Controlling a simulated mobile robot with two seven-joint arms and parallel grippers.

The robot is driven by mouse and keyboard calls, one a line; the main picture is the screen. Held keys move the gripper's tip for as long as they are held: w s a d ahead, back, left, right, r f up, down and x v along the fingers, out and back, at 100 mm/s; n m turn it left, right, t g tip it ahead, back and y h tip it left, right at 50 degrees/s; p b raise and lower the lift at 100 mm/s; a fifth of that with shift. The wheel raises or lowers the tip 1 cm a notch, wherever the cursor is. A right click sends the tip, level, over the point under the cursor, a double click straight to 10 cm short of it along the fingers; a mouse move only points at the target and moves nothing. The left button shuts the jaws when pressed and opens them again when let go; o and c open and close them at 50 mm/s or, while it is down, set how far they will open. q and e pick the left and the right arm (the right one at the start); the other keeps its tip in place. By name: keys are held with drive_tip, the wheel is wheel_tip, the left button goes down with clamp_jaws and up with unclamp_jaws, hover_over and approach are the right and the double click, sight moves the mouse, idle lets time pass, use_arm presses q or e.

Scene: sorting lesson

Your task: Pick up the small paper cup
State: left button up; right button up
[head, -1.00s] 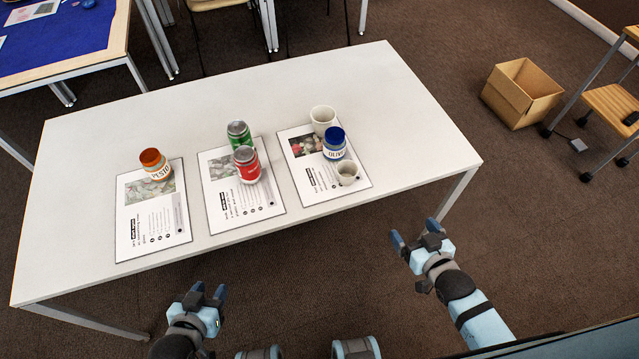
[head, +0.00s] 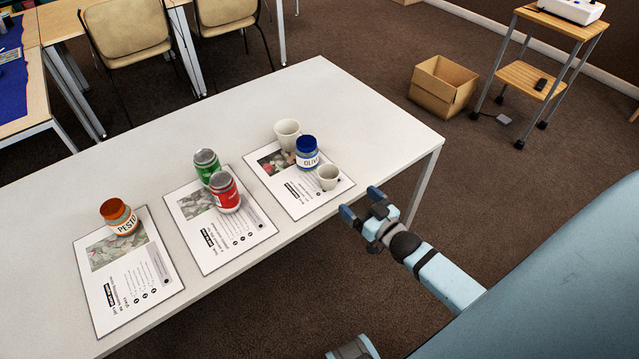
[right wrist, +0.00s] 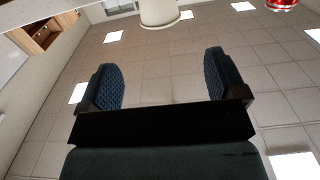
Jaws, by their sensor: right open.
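The small paper cup (head: 327,179) is off-white and stands upright on the front right part of the right-hand sheet (head: 312,205). A larger paper cup (head: 287,134) stands behind it, and a blue-lidded olive jar (head: 307,153) is between them. My right gripper (head: 362,204) is open and empty, off the table's front edge, to the right of and nearer than the small cup, apart from it. In the right wrist view the open fingers (right wrist: 165,82) have nothing between them; a pale cup (right wrist: 160,14), apparently the small one, is cut off at the top.
A red can (head: 224,192), a green can (head: 206,164) and an orange-lidded pesto jar (head: 118,216) stand to the left on the white table (head: 340,100). The table's right end is clear. A cardboard box (head: 443,87) and a trolley (head: 529,79) stand beyond on the floor.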

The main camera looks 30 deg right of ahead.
sight(335, 180)
drive_tip(key=w, duration=0.8)
drive_tip(key=w+a, duration=0.1)
drive_tip(key=w, duration=0.4)
drive_tip(key=shift+f, duration=0.15)
drive_tip(key=shift+s, duration=0.1)
drive_tip(key=c, duration=1)
